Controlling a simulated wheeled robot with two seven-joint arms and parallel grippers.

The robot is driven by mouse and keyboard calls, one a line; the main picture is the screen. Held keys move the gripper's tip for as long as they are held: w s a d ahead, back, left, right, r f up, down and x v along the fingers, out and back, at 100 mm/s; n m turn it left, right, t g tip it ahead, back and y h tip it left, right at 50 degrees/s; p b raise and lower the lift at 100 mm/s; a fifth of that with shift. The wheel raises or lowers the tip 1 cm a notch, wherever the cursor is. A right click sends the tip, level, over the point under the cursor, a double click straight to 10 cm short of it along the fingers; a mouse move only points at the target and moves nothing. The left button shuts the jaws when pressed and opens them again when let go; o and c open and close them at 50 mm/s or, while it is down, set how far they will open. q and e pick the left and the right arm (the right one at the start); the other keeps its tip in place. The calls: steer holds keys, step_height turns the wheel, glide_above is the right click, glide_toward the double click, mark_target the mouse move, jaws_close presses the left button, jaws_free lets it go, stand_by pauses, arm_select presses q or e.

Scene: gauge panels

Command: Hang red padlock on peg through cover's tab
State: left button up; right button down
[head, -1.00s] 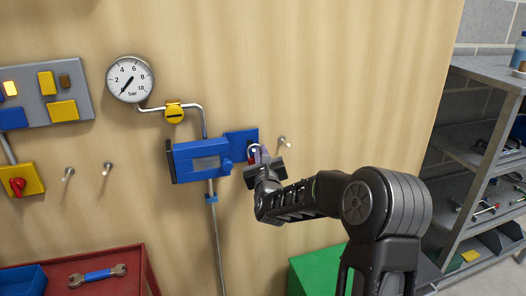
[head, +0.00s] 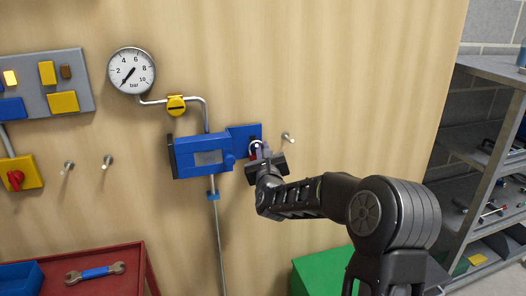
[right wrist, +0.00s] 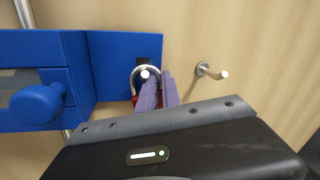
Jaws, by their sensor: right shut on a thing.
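My right gripper (head: 266,158) is shut on the red padlock (right wrist: 134,101), in front of the blue cover's tab (head: 243,139). Its purple fingers (right wrist: 156,92) hide most of the padlock's body; a strip of red shows beside them. The silver shackle (right wrist: 146,67) points up. In the right wrist view the white-tipped peg (right wrist: 144,75) shows inside the shackle's loop, in front of the tab's dark slot. How far the shackle sits along the peg cannot be told. The cover (head: 205,157) is over the pipe, with a round blue knob (right wrist: 37,104). My left gripper is not in view.
A bare peg (head: 288,137) sticks out just right of the tab; it also shows in the right wrist view (right wrist: 211,72). Two more pegs (head: 107,161) are at left. A gauge (head: 132,71) is above, a red cart (head: 130,254) below left, grey shelves (head: 470,125) right.

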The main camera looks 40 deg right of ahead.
steer(key=c, duration=1.5)
jaws_free()
